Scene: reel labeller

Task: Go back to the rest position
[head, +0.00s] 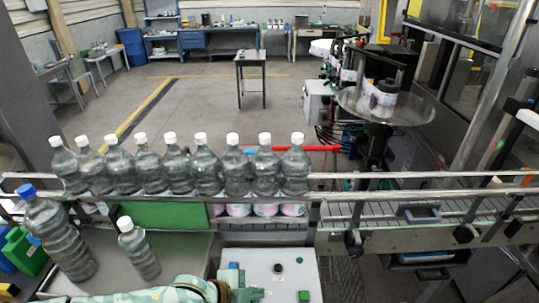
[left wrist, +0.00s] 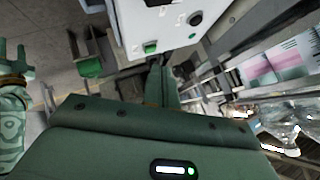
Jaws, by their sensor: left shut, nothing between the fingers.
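My left gripper (head: 255,293) is at the bottom of the head view, at the end of a patterned green arm. It is beside the front of the white control box (head: 268,272), and I cannot tell whether they touch. In the left wrist view its dark green body fills the lower part, and the fingers (left wrist: 163,84) are together with nothing held. At the left edge of that view is another patterned arm with a pronged green end (left wrist: 14,62), probably my right gripper; its jaws are not clear. No right arm shows in the head view.
Several clear white-capped bottles (head: 172,165) stand in a row along the conveyor (head: 420,238). A blue-capped bottle (head: 57,232) and a smaller white-capped one (head: 138,247) stand on the grey table (head: 190,262) at the left. A round turntable (head: 352,106) is beyond the conveyor, right.

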